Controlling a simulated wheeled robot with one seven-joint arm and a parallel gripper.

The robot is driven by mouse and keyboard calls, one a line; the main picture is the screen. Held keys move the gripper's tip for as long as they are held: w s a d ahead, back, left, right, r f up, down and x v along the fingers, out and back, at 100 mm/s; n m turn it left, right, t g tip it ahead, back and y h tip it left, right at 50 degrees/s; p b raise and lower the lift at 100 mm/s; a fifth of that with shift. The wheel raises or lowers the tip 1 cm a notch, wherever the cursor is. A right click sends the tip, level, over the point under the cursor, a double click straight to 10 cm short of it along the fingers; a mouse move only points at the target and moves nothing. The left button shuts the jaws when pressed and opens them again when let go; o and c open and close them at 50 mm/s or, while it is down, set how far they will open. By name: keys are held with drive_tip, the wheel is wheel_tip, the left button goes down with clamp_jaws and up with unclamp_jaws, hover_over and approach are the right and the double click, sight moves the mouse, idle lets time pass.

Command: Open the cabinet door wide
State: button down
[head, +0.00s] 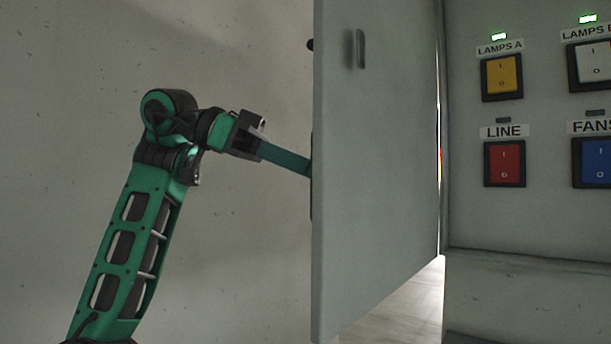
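The cabinet door (380,190) is a tall light grey panel that stands open at an angle, its near edge on the left and its far edge beside the cabinet front (540,225). A small slot-shaped handle (360,49) is near its top. My gripper (304,167) reaches from the left, with its green finger ending at the door's left edge. The very tip meets or passes behind that edge; I cannot tell if it touches. Only one finger shows clearly, so whether it is open or shut is unclear.
The cabinet front at right carries a yellow switch (501,77), a red switch (505,164), a white switch (593,64) and a blue switch (595,161). A plain grey wall (60,150) is behind my arm. Light floor (400,312) shows below the door.

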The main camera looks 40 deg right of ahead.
drive_tip(key=shift+w+d+f, duration=0.15)
drive_tip(key=shift+w+f, duration=0.1)
drive_tip(key=shift+f, duration=0.05)
drive_tip(key=c, duration=2.1)
unclamp_jaws()
drive_tip(key=shift+d, duration=0.15)
drive_tip(key=shift+a+r, duration=0.1)
drive_tip(key=shift+a, duration=0.1)
drive_tip(key=shift+s, duration=0.1)
